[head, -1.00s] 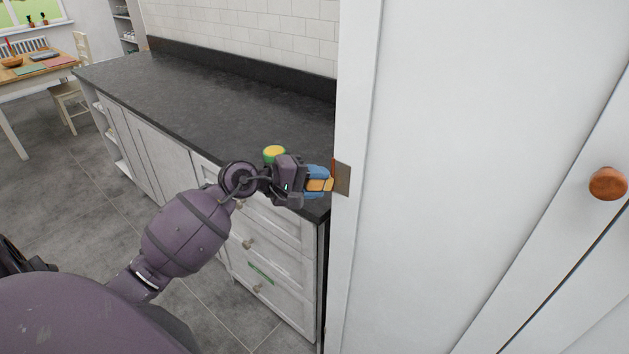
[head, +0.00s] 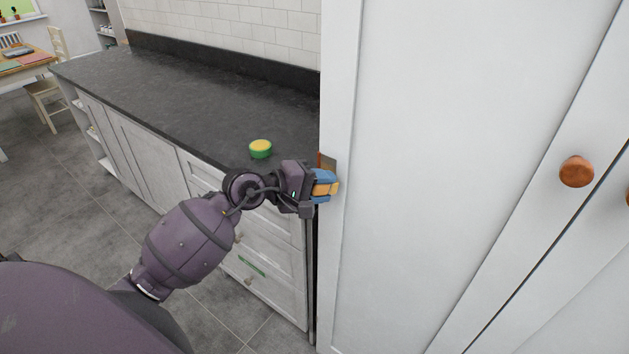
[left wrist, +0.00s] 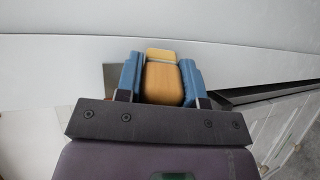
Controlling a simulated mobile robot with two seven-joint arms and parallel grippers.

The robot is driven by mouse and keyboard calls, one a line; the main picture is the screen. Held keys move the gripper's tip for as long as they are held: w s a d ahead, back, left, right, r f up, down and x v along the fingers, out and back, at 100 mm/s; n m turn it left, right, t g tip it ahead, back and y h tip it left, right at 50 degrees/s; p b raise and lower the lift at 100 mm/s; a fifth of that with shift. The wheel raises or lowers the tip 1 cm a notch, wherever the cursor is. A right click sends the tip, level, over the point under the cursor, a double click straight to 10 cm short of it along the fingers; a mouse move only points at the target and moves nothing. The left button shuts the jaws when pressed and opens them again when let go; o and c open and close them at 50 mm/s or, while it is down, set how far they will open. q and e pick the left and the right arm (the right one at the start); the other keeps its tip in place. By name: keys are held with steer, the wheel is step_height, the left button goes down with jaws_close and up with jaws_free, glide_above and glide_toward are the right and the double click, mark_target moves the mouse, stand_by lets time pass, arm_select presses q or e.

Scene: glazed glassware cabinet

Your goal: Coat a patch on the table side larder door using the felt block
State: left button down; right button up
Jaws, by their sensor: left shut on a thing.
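The felt block (head: 333,188) is orange-yellow and sits between the blue fingers of my left gripper (head: 324,185), which is shut on it. In the left wrist view the felt block (left wrist: 163,82) points at the white larder door (left wrist: 60,48). In the head view the larder door (head: 450,130) is tall and white. A brownish-grey patch (head: 327,161) shows at its left edge, just above the block and partly hidden by my gripper. The block's tip is at or very near the door; I cannot tell whether it touches. My right gripper is not in view.
A green tin with a yellow top (head: 260,149) stands on the dark worktop (head: 190,95), behind my left wrist. Drawers lie below. A round wooden knob (head: 577,171) sticks out at the right. The worktop is otherwise clear.

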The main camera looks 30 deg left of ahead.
arm_select(q)
steer(key=shift+r+p, duration=0.3)
steer(key=shift+r, duration=0.45)
steer(key=shift+w+a+f, duration=0.1)
steer(key=shift+a, duration=0.1)
steer(key=shift+a+f+b, duration=0.15)
steer(key=shift+a+b, duration=0.45)
steer(key=shift+b, duration=0.05)
steer(key=shift+a+b, duration=0.4)
steer(key=shift+a, duration=0.35)
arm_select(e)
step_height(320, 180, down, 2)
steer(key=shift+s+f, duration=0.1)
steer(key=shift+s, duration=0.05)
